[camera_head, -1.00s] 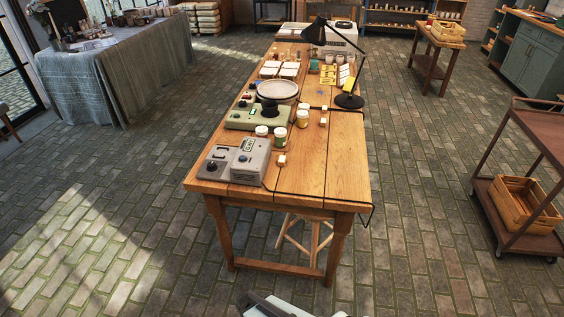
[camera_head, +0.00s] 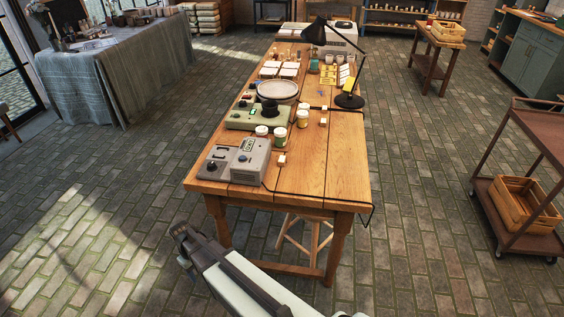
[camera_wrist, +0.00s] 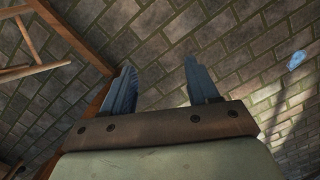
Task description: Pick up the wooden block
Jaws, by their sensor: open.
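My gripper (camera_head: 180,230) is left of the table's near end, over the brick floor, well apart from the blocks. In the wrist view my gripper (camera_wrist: 159,65) has its two fingers spread, with only floor bricks between them. No block shows in the wrist view.
White-lidded jars (camera_head: 280,136), a green device (camera_head: 258,116) with a round plate (camera_head: 277,91), and a black lamp (camera_head: 349,100) stand on the table. A black cable runs along its right side. A stool (camera_head: 304,235) is underneath. The table's front right is clear.

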